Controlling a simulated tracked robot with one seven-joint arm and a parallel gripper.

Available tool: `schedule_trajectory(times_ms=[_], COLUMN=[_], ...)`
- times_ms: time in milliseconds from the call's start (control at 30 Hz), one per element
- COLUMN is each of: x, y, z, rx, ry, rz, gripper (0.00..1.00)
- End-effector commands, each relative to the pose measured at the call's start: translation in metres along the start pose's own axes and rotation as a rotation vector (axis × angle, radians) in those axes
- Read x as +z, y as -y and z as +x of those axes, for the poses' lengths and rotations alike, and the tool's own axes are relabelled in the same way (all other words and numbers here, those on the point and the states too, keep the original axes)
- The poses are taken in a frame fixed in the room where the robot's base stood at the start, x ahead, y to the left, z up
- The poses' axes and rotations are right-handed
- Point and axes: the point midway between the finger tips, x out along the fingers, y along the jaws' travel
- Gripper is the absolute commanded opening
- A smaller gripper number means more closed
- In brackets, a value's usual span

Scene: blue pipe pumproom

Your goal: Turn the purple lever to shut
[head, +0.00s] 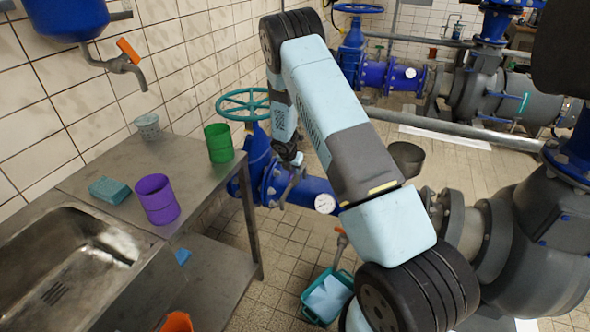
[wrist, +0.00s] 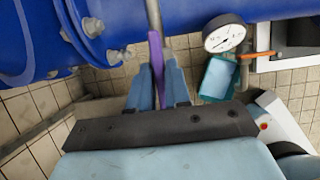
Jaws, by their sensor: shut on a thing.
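The purple lever (wrist: 157,58) shows in the wrist view as a narrow strip in front of the blue pipe (wrist: 180,15). My gripper (wrist: 158,75) has its two pale blue fingers on either side of the lever and is shut on it. The lever's lower part is hidden between the fingers. A grey rod rises just above the lever's tip. In the head view, my arm reaches down to the blue pipe (head: 313,187) beside the table, and the purple lever cannot be made out there.
A white pressure gauge (wrist: 224,33) sits close to the right of my gripper; it also shows in the head view (head: 325,204). A teal bin (head: 326,298) stands on the floor below. A metal table (head: 110,205) holds purple and green cups.

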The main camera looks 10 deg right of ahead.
Motion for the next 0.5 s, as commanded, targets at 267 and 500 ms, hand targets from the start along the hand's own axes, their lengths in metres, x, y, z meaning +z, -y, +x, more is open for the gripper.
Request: schedule_trajectory(times_ms=[267, 500], x=[0.0036, 0.0011], y=[0.0063, 0.0038], z=[0.0019, 0.0015], rx=[-0.003, -0.017], ry=[0.000, 0.000], rz=[0.002, 0.027], gripper=[0.00, 0.00])
